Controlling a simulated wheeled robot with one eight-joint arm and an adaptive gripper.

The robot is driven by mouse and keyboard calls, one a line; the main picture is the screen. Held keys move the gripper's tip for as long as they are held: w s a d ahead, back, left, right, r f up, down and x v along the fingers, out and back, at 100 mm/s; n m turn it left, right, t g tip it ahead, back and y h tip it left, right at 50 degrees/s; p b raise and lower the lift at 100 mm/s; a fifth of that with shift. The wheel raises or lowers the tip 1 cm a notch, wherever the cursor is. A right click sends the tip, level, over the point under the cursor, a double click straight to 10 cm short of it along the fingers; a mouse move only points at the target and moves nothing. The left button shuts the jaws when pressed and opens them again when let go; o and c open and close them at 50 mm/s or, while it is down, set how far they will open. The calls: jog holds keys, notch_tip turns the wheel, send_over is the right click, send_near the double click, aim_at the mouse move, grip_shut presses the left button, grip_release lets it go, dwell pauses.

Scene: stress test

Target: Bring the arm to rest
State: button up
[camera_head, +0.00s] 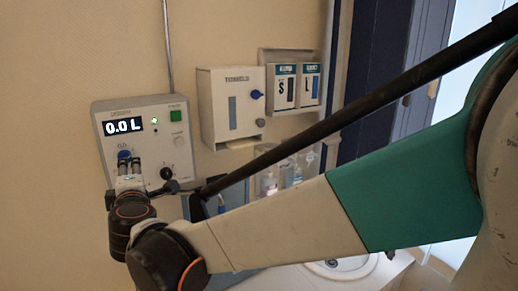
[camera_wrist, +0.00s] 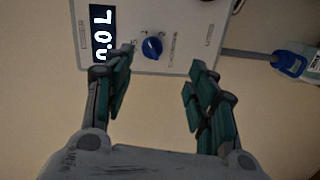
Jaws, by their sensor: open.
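My arm reaches from the right across the camera_head view to a wall-mounted panel (camera_head: 146,108) that reads 0.0 L. My gripper (camera_head: 130,172) is small there, just in front of the panel's lower left, by its blue knob (camera_head: 124,154). In the camera_wrist view my gripper (camera_wrist: 161,62) is open, with its two dark green fingers apart and nothing between them. The blue knob (camera_wrist: 152,47) shows in the gap between the fingertips. The panel (camera_wrist: 185,15) fills the top there. I cannot tell whether a finger touches it.
Right of the panel hang a towel dispenser (camera_head: 231,103) and a glove box holder (camera_head: 292,52). Clear containers with bottles (camera_head: 268,183) and a sink (camera_head: 340,266) lie behind my arm. A blue fitting (camera_wrist: 288,63) shows at the right in the camera_wrist view.

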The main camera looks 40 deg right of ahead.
jog(key=s+d+f+m+g+b, duration=0.3)
jog(key=s+d+f+m+b, duration=0.4)
jog(key=f, duration=0.4)
jog(key=s+a+f+m+g+y+b, duration=0.2)
jog(key=s+f+b, duration=0.3)
jog(key=s+f, duration=0.4)
jog(key=s+a+f+m+g+y+b, duration=0.2)
jog(key=s+a+f+m+g+b, duration=0.1)
jog(key=s+f, duration=0.7)
notch_tip(320, 180, down, 2)
jog(key=shift+s+f+m+g+b, duration=0.25)
jog(key=shift+m+g+b, duration=0.35)
jog(key=shift+m+b, duration=0.4)
